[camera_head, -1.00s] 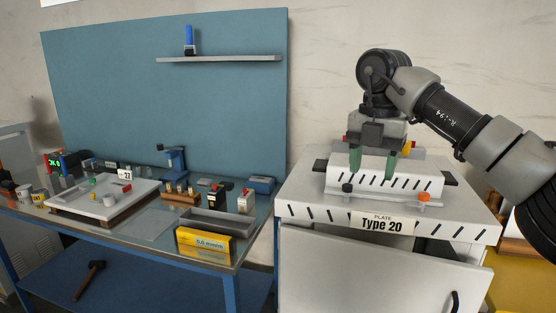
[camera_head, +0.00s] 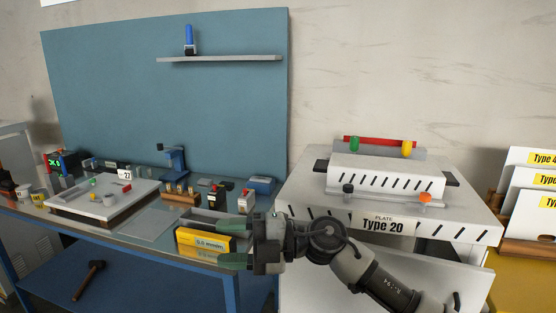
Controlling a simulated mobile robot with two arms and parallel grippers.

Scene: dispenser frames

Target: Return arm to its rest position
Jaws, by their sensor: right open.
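My right gripper (camera_head: 240,234) is open and empty, with green fingertips pointing left. It hangs in front of the bench's right front corner, overlapping the yellow box (camera_head: 195,240) in the picture. My right arm reaches it from the bottom right, passing in front of the white cabinet. My left gripper is not in view.
The workbench (camera_head: 140,235) on the left holds a white tray (camera_head: 70,201), a grey bin, a blue stand (camera_head: 175,160) and small parts. A hammer (camera_head: 89,280) lies on its lower shelf. White labelled plates (camera_head: 533,170) stand in a rack at the right.

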